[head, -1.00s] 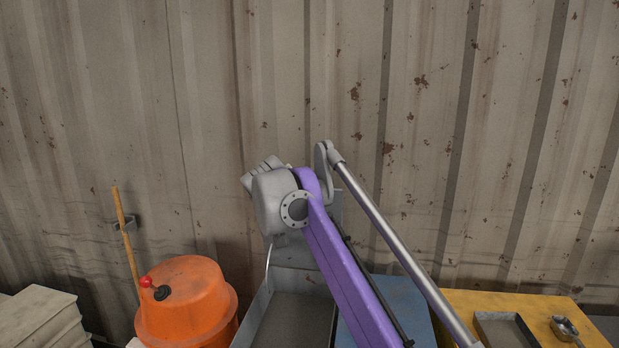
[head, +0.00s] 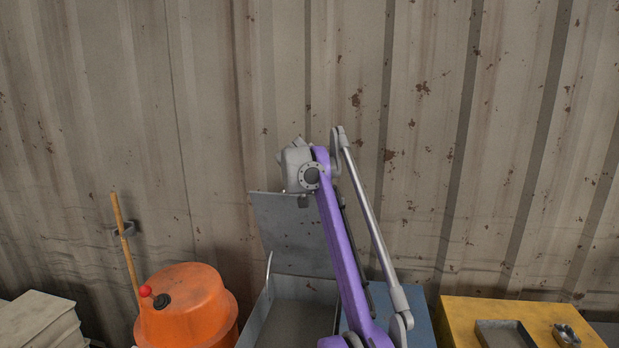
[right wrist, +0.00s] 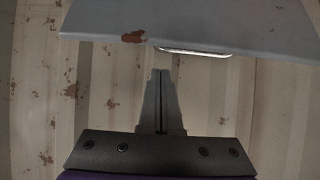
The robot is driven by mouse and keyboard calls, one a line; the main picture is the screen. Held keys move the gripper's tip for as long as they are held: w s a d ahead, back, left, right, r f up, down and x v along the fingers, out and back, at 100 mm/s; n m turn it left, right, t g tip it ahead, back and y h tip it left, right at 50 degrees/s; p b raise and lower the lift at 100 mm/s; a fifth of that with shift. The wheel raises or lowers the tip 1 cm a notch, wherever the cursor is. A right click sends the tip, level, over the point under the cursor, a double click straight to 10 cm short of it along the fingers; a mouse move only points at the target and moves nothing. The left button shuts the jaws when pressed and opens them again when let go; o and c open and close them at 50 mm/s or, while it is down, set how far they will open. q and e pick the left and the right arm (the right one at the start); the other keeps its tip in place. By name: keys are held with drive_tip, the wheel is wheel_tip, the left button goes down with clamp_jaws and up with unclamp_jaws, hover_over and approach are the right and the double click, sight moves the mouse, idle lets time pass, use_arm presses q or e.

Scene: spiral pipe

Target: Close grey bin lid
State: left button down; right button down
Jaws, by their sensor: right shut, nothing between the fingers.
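The grey bin (head: 256,322) stands low at the picture's middle. Its lid (head: 290,235) is raised, standing up at the back of the bin, so the bin's inside shows. My right arm, purple and grey, reaches up in front of the lid's right part and hides it. The wrist is at the lid's top edge; the fingers are hidden in the head view. In the right wrist view my right gripper (right wrist: 160,72) is shut and empty. The lid also shows there as a grey panel (right wrist: 215,25) across the top, just beyond the fingertips; contact is unclear. My left gripper is out of view.
An orange drum (head: 185,310) with a red knob stands left of the bin, a wooden handle (head: 125,240) behind it. A blue surface (head: 415,315) and a yellow table (head: 460,315) with a tray (head: 505,335) are at right. A corrugated wall (head: 430,130) closes the back.

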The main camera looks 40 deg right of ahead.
drive_tip(key=shift+a+f, duration=0.1)
drive_tip(key=shift+f, duration=0.3)
drive_tip(key=shift+s+a+f, duration=0.15)
drive_tip(key=shift+s+a, duration=0.35)
drive_tip(key=shift+s+a+f+b, duration=0.35)
drive_tip(key=shift+s+a+b, duration=0.05)
drive_tip(key=shift+a+b, duration=0.15)
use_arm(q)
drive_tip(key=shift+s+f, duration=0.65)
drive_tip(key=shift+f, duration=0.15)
use_arm(e)
drive_tip(key=shift+s+a+r, duration=0.1)
drive_tip(key=shift+s+a, duration=0.05)
drive_tip(key=shift+s, duration=0.1)
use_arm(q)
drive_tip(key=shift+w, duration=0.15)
use_arm(e)
drive_tip(key=shift+w, duration=0.15)
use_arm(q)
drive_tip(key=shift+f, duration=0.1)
use_arm(e)
drive_tip(key=shift+a, duration=0.1)
